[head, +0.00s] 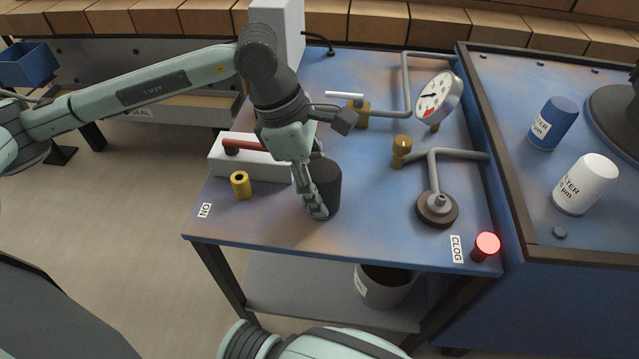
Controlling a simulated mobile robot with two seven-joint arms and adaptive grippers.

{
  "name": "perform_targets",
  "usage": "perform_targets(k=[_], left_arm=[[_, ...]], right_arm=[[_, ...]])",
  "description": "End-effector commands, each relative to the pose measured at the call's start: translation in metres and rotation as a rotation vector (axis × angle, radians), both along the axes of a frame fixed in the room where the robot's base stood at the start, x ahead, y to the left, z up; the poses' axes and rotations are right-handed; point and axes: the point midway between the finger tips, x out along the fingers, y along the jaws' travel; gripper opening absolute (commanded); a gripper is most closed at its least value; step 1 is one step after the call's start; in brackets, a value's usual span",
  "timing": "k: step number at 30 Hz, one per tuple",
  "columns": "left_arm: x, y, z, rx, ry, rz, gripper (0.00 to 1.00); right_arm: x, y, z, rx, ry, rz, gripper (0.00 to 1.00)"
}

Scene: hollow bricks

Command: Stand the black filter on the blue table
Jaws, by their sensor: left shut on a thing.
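The black filter (328,182) is a dark upright cylinder over the front middle part of the blue table (370,235). My left gripper (314,205) reaches down from above and is shut on the black filter, with its fingers covering the filter's left and front side. The filter looks upright; I cannot tell whether its base touches the table top. My right gripper is out of view; only a part of my own body shows at the bottom edge.
Left of the filter are a yellow cylinder (241,185) and a white block with a red handle (231,145). Right are pipes, a gauge (438,97), a dark round fitting (437,209) and a lit red lamp (486,246). Blue (553,123) and white (586,184) filters stand farther right.

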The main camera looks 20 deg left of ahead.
Motion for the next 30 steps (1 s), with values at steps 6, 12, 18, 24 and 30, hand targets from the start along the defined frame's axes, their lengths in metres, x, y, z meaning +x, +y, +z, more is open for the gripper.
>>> perform_targets(k=[6, 12, 18, 24, 30], left_arm=[[0.0, 0.0, 0.0, 0.0, 0.0, 0.0, 0.7], [0.0, 0.0, 0.0, 0.0, 0.0, 0.0, 0.71], [0.0, 0.0, 0.003, 0.0, 0.0, 0.0, 0.71], [-0.001, 0.009, 0.032, 0.002, -0.006, 0.002, 0.71], [-0.005, 0.022, 0.076, 0.0, -0.005, 0.002, 0.71]], right_arm=[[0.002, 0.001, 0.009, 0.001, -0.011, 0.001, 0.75], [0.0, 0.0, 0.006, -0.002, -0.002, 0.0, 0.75], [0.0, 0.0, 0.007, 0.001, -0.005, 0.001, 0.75], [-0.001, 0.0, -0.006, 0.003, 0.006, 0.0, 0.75], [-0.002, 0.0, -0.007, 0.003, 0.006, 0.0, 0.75]])
